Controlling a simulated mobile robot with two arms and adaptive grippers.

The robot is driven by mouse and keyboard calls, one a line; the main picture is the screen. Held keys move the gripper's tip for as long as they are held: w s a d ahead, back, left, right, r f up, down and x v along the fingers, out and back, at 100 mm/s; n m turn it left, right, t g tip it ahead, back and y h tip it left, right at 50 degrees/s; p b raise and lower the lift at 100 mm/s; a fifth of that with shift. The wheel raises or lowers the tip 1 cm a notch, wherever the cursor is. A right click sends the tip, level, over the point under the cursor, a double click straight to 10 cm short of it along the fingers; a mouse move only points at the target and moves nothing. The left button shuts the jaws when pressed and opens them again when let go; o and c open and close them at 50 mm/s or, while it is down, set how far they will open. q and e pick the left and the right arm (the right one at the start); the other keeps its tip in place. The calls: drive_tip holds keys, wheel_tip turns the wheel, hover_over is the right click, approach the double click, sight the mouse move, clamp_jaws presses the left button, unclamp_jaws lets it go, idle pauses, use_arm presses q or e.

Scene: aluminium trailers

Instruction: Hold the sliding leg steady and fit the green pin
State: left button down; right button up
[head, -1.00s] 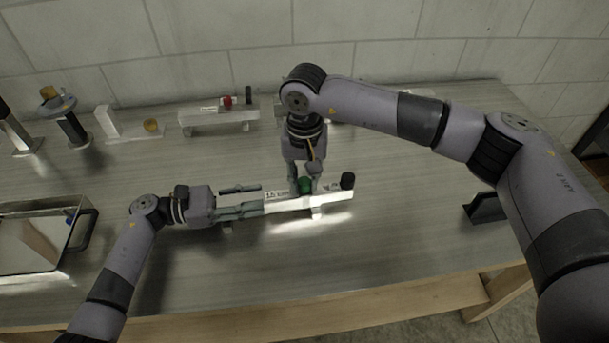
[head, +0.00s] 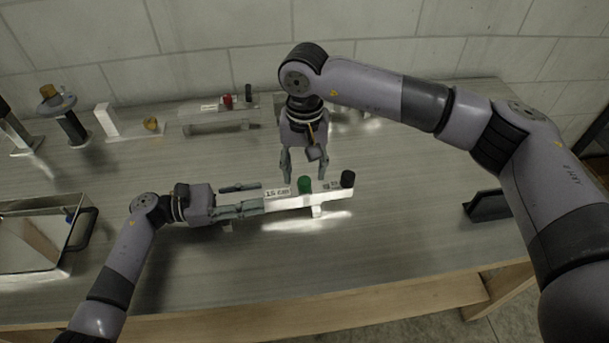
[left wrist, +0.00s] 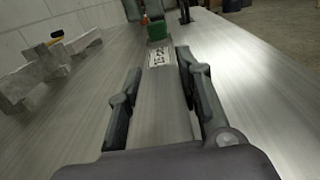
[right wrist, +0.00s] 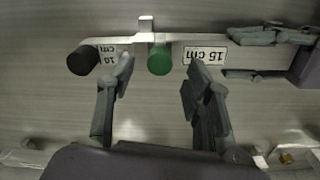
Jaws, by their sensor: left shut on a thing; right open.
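The sliding leg is a pale metal bar (head: 330,194) with 10 cm and 15 cm labels, lying on the bench. The green pin (head: 304,185) stands upright in the bar between the labels; how deep it sits cannot be told. My left gripper (head: 252,200) is shut on the bar's left part, with the bar between its fingers in the left wrist view (left wrist: 162,100). My right gripper (head: 304,175) is open and empty behind the green pin, apart from it. The right wrist view shows the green pin (right wrist: 159,60) beyond and between the spread fingers.
A black knob (head: 348,179) stands at the bar's right end. A metal tray (head: 40,262) is at left, a dark bracket (head: 484,207) at right. The bench front is clear.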

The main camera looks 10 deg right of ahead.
sight(304, 180)
wheel_tip(304, 180, up, 9)
drive_tip(key=shift+f, duration=0.15)
idle(0.4)
use_arm(q)
drive_tip(key=c, duration=1.1)
unclamp_jaws()
drive_tip(key=shift+o, duration=0.2)
drive_tip(key=shift+a, duration=0.1)
